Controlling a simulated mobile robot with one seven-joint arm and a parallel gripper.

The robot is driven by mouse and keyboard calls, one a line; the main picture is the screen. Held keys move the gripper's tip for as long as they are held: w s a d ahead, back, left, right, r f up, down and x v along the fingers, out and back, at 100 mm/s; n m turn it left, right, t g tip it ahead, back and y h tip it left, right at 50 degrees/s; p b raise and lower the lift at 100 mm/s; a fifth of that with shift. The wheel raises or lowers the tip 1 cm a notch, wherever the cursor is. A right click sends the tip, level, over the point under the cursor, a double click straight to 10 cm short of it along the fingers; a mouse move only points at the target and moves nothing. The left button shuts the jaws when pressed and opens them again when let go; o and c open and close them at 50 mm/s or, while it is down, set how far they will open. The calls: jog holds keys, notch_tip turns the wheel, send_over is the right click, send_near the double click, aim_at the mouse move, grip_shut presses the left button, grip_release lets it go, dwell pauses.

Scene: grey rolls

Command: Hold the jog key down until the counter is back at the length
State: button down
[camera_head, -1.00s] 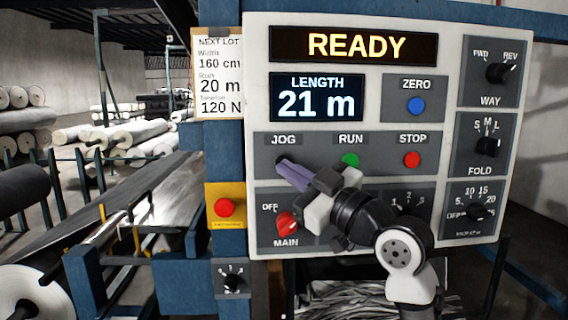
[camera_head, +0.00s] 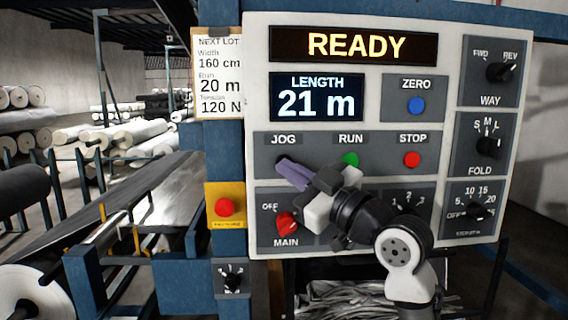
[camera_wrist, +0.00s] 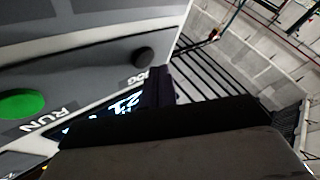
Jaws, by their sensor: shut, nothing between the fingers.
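The black jog key (camera_wrist: 143,57) shows whole in the wrist view, beside its JOG label. In the head view my gripper (camera_head: 281,164) is shut and empty, its lilac fingertips at the JOG position and hiding most of the key. In the wrist view the dark fingers (camera_wrist: 158,86) end near the label, beside the key. I cannot tell for certain whether they touch it. The length counter (camera_head: 316,98) reads 21 m. The display above (camera_head: 355,46) reads READY. The lot card (camera_head: 219,75) gives a run of 20 m.
The green RUN button (camera_head: 350,159) and red STOP button (camera_head: 412,159) lie right of JOG. The blue ZERO button (camera_head: 416,106) is above STOP. The WAY knob (camera_head: 499,72) points toward REV. The red MAIN switch (camera_head: 287,223) is below my fingers. A red button (camera_head: 224,207) sits on a yellow plate at left.

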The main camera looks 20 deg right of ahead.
jog(key=shift+w+d, duration=0.1)
jog(key=shift+w, duration=0.25)
jog(key=shift+w+d, duration=0.1)
jog(key=shift+w, duration=0.3)
dwell(2.1)
dwell(1.3)
jog(key=shift+s+a+b, duration=0.25)
jog(key=shift+s+b, duration=0.25)
jog(key=shift+s, duration=0.3)
jog(key=shift+s, duration=0.1)
jog(key=s, duration=0.2)
jog(key=s+a+b, duration=0.1)
jog(key=s, duration=0.1)
jog(key=shift+s+a, duration=0.2)
jog(key=shift+s, duration=0.1)
